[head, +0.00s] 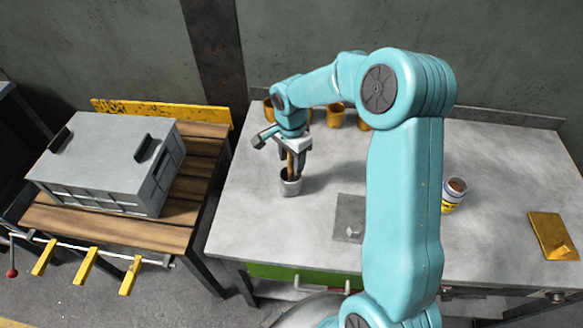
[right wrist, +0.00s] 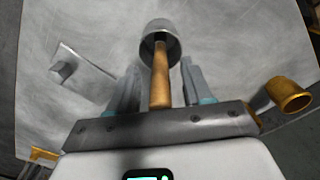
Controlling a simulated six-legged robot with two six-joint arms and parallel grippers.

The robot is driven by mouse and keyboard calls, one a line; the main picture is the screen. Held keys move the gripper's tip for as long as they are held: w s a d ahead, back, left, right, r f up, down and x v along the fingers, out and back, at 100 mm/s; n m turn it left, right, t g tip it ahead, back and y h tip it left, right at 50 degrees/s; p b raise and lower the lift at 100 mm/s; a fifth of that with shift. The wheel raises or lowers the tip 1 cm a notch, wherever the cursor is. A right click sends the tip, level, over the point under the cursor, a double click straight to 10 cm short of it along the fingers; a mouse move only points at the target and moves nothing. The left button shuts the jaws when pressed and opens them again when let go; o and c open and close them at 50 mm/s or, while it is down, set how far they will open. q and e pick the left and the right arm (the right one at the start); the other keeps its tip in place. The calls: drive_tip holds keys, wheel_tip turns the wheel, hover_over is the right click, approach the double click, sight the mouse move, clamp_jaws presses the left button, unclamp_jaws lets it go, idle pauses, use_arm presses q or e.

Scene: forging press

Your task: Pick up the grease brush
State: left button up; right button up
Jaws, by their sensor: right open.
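The grease brush (right wrist: 161,75) shows a wooden handle that stands up out of a small grey metal cup (right wrist: 158,32). In the head view the cup (head: 291,186) is on the left part of the grey table, and part of the handle (head: 291,163) shows above it. The brush's lower end is hidden inside the cup. My right gripper (head: 294,158) points down over the cup; in the right wrist view its fingers (right wrist: 160,85) are open, one on each side of the handle, with gaps visible. My left gripper is not in view.
Brass-coloured cups (head: 334,116) stand at the table's back, partly behind my arm. A grey case (head: 100,160) sits on the wooden bench at left.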

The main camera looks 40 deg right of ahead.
drive_tip(key=shift+a+f, duration=0.2)
drive_tip(key=shift+f, duration=0.3)
drive_tip(key=shift+c, duration=0.3)
drive_tip(key=shift+d, duration=0.1)
clamp_jaws()
drive_tip(key=shift+r, duration=0.15)
